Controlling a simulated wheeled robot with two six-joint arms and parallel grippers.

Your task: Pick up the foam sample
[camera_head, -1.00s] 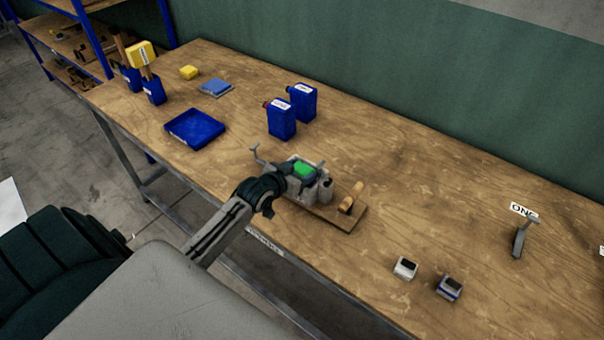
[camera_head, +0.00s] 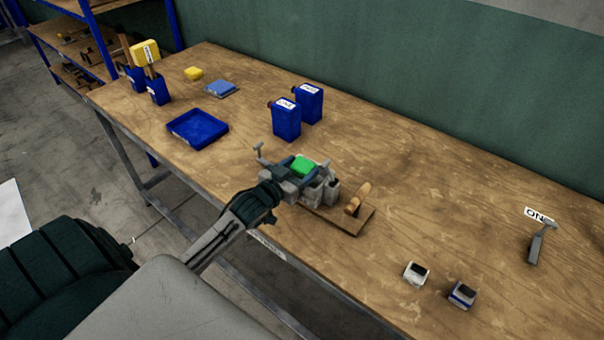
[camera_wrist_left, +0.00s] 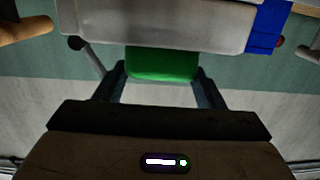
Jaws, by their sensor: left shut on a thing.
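The green foam sample (camera_head: 303,166) is a small block between the fingers of my left gripper (camera_head: 301,174). In the left wrist view the green block (camera_wrist_left: 162,64) sits between the two dark fingers, its upper part hidden behind a pale grey part. My left gripper is shut on it. The gripper and block are over the grey press (camera_head: 327,190); whether the block still touches the press cannot be told. The press stands on a wooden board (camera_head: 336,222) with a wooden handle (camera_head: 358,198). My right gripper is not in view.
Two blue bottles (camera_head: 287,120) stand behind the press. The table's middle right is clear.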

